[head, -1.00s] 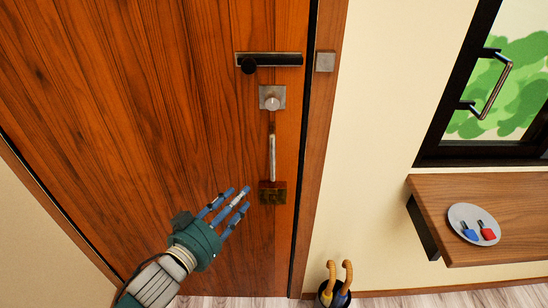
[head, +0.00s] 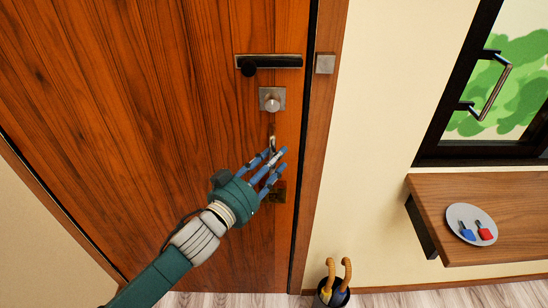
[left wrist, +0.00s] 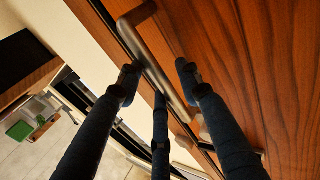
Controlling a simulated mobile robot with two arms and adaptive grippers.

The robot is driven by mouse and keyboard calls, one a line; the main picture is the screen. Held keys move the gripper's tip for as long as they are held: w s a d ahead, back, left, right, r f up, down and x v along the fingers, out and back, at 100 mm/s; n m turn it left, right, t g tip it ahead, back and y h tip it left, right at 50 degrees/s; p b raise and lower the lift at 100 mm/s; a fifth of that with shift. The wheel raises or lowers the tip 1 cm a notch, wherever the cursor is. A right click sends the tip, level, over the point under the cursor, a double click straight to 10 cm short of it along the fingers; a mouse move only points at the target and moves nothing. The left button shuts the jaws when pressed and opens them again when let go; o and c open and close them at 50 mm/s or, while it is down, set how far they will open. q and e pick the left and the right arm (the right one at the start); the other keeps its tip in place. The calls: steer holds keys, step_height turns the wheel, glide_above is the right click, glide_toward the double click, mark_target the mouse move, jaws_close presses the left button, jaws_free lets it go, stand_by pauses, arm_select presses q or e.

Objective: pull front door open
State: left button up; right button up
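The wooden front door (head: 150,110) fills the left of the head view and looks shut in its frame. On its right edge are a dark latch bar (head: 275,61), a square plate with a round knob (head: 272,99), and a vertical metal pull handle (head: 272,143). My left gripper (head: 279,160) is at the handle and hides most of it. In the left wrist view the handle (left wrist: 160,68) runs between my open fingers (left wrist: 158,85), which are spread around it and not closed. Whether they touch it I cannot tell. My right gripper is not in view.
A wooden shelf (head: 430,195) with a plate (head: 458,233) holding blue and red keys juts from the wall at right. An umbrella stand (head: 338,298) stands on the floor by the door frame. A window (head: 510,85) with a handle is above the shelf.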

arm_select(q)
steer(key=shift+w+d, duration=0.1)
jaws_close()
